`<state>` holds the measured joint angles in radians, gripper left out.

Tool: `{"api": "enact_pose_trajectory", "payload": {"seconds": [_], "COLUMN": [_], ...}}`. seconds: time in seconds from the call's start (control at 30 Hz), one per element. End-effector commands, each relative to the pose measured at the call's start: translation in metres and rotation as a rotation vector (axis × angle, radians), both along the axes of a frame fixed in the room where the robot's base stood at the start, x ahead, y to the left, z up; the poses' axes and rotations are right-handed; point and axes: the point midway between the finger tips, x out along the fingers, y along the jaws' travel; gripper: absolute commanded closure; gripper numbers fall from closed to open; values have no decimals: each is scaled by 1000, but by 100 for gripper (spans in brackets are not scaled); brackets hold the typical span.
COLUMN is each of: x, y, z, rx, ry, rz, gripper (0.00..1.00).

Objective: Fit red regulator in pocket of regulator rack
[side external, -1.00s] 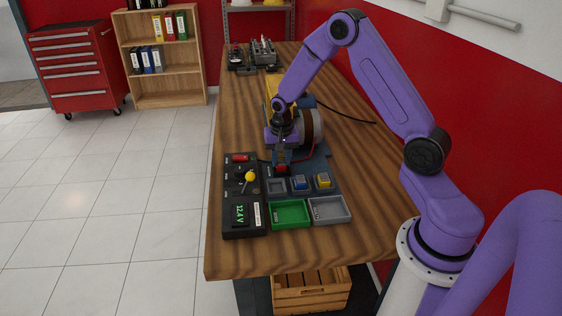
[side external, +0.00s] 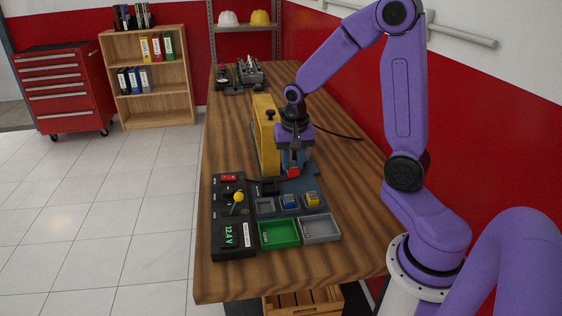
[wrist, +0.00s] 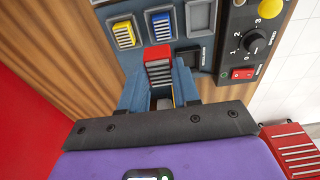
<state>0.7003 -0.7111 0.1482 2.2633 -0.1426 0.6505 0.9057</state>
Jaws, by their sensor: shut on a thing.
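The red regulator (wrist: 158,65) is held between the fingertips of my gripper (wrist: 160,92), its ribbed face showing in the wrist view. In the side view the red regulator (side external: 293,172) hangs under my gripper (side external: 294,160), behind the rack's blue part. The regulator rack (side external: 278,208) has a row of pockets. Its left pocket (side external: 265,206) is empty; the others hold a blue regulator (side external: 290,201) and a yellow regulator (side external: 312,199). In the wrist view the empty pocket (wrist: 200,17) lies beyond the red regulator, to the right of the blue one. The red regulator is outside it.
A black control panel (side external: 232,240) with a yellow-knobbed lever stands left of the rack. Green (side external: 278,233) and grey (side external: 320,228) trays lie in front. A yellow upright block (side external: 264,135) stands behind, close to my gripper. Bare wood lies to the right.

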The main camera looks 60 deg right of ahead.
Motion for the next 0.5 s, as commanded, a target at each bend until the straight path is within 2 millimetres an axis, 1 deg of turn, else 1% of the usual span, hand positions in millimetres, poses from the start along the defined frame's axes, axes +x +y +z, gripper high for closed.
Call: {"api": "enact_pose_trajectory", "payload": {"seconds": [0.1,0.3,0.4,0.5], "x": [-15,-30,-33,-27], "y": [4,8,9,13], "z": [8,15,15,13], "rx": [0,0,0,-1], "ry": [-3,-3,0,1], "rz": [-1,-1,-1,0], "gripper": [100,100,100,100]}}
